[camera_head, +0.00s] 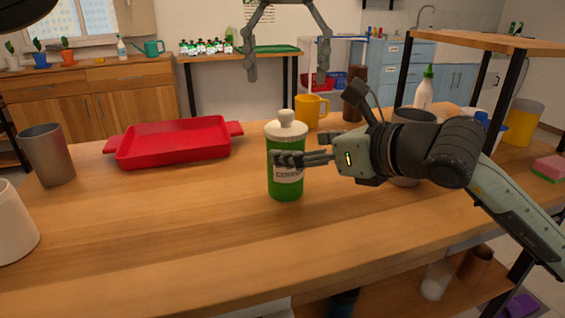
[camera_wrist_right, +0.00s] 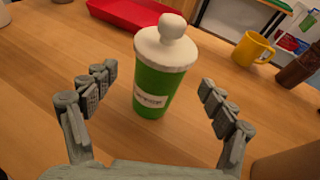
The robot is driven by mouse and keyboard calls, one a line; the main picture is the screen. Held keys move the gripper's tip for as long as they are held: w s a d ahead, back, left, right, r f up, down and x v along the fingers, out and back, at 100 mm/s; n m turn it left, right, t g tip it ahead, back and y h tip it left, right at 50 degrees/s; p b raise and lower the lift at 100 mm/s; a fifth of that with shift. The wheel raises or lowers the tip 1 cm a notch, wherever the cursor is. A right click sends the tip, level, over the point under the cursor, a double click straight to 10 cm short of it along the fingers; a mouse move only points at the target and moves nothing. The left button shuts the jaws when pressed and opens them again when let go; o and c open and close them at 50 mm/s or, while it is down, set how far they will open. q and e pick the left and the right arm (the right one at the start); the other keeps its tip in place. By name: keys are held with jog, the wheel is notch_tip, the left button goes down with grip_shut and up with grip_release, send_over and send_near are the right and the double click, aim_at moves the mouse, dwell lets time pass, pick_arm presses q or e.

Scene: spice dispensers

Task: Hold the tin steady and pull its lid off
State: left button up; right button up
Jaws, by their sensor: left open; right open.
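The tin (camera_head: 286,186) is a green cylinder with a pale label. It stands upright on the wooden table, and its white lid (camera_head: 287,130) with a round knob is seated on top. In the right wrist view the tin (camera_wrist_right: 160,92) stands just ahead, between and beyond the fingers. My right gripper (camera_head: 312,128) is open at the tin's right side; one finger crosses in front of the label in the head view. Its two spread fingers also show in the right wrist view (camera_wrist_right: 158,80). My left gripper (camera_head: 287,72) is open and empty, high above and behind the tin.
A red tray (camera_head: 173,143) lies left of the tin, with a grey cup (camera_head: 47,154) farther left. A yellow mug (camera_head: 309,110) and a brown bottle (camera_head: 354,88) stand behind. A grey container (camera_head: 414,117) is partly behind my right arm. The front of the table is clear.

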jog(key=shift+x, duration=2.55)
